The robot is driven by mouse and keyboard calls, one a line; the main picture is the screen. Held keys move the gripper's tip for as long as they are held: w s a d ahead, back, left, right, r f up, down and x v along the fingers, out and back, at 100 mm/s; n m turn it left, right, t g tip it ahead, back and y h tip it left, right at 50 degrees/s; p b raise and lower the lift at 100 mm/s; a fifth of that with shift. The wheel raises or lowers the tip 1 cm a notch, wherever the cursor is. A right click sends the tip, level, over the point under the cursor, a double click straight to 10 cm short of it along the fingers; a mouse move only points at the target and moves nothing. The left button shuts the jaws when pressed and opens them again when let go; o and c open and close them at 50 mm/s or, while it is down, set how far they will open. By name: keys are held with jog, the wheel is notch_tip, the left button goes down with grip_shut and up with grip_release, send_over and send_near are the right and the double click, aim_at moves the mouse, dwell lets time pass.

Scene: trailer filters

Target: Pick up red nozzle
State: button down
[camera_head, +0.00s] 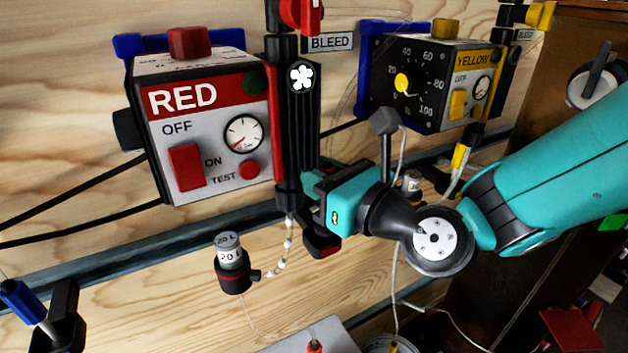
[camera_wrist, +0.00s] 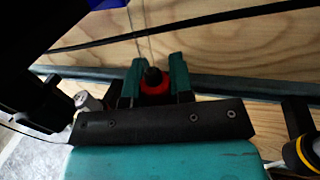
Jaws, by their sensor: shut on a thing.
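The red nozzle (camera_wrist: 154,83), with a dark tip, sits between the two teal fingers of my gripper (camera_wrist: 156,78) in the wrist view. The fingers are shut on it. In the head view my gripper (camera_head: 312,188) is at the lower end of the black column right of the RED box (camera_head: 210,128). The nozzle is hidden there or cannot be made out behind the gripper.
A black cup with a red ring (camera_head: 233,280) hangs below the RED box, with a beaded chain beside it. The YELLOW box (camera_head: 425,85) is mounted to the right. A dark rail (camera_head: 120,262) runs along the wooden wall. Thin hoses hang below.

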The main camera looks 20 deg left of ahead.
jog(key=b+v, duration=1.3)
jog(key=v, duration=0.4)
jog(key=shift+d+f, duration=0.15)
jog(key=shift+d, duration=0.1)
